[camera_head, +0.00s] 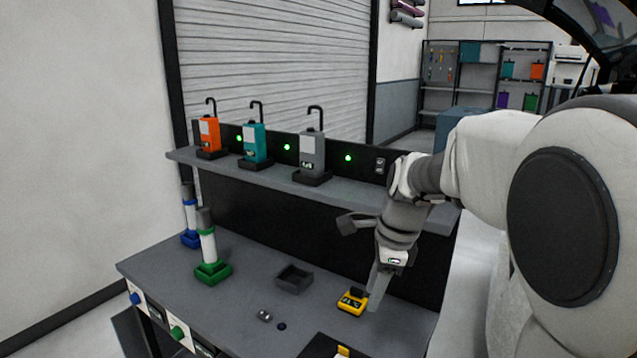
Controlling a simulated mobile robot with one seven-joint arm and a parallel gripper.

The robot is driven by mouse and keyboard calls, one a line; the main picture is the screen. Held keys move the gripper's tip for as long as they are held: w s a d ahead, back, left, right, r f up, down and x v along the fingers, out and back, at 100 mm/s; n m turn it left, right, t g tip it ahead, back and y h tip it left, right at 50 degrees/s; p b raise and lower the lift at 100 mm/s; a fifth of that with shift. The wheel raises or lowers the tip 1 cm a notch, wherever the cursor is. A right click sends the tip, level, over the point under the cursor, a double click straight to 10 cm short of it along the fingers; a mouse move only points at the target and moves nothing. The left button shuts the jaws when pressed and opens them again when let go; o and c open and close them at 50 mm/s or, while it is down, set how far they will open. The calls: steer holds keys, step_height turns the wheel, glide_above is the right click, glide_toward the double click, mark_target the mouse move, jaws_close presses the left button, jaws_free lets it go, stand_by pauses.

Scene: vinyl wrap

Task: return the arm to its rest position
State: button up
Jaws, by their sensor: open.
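My arm reaches in from the right side of the head view. My gripper (378,290) points down over the right part of the grey workbench (235,312). It is open, and nothing shows between its fingers. A small yellow device (352,301) with a dark top lies on the bench just left of the visible fingertip. In this view the fingertip overlaps its edge; I cannot tell whether they touch. Part of the gripper is hidden by its own wrist.
A raised shelf (245,172) holds an orange (209,134), a teal (255,143) and a grey hooked unit (312,152). Green-banded (207,245) and blue-banded cylinders (190,215) stand at the left. An empty dark tray (294,279) sits mid-bench.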

steer(key=s+d+r+n+t+h, duration=0.1)
steer(key=s+d+r+n+t, duration=0.1)
steer(key=s+n, duration=0.7)
steer(key=s+d+r+n+t, duration=0.1)
steer(key=s+d+n+t, duration=0.1)
steer(key=s+n, duration=0.8)
steer(key=shift+s+r+h, duration=0.4)
steer(key=shift+s, duration=0.7)
steer(key=shift+a, duration=0.2)
